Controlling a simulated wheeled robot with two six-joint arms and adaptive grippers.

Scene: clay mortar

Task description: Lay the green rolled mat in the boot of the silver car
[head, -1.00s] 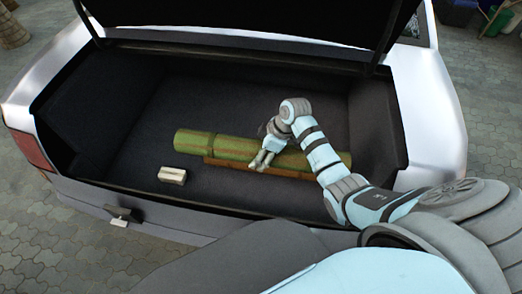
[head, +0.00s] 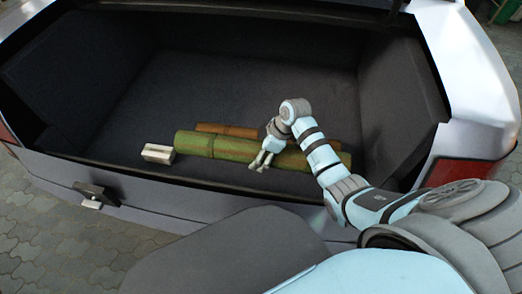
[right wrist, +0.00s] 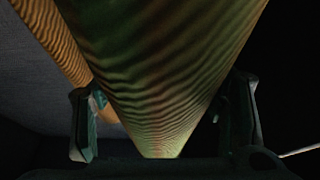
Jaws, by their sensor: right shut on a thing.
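The green rolled mat (head: 205,147) lies crosswise inside the outline of the open boot, close to its front sill. My right gripper (head: 262,163) is shut around it near its middle. In the right wrist view the mat (right wrist: 160,60) runs between the two fingers of the right gripper (right wrist: 162,125). I cannot tell whether the mat touches the boot floor. The boot of the silver car (head: 230,85) has a dark lining. My forearm hides part of the mat's right half. My left gripper is not in view.
A brown roll (head: 228,130) lies on the boot floor just behind the mat; it also shows in the right wrist view (right wrist: 55,38). A pale block (head: 157,153) sits by the mat's left end. The deeper boot floor is clear.

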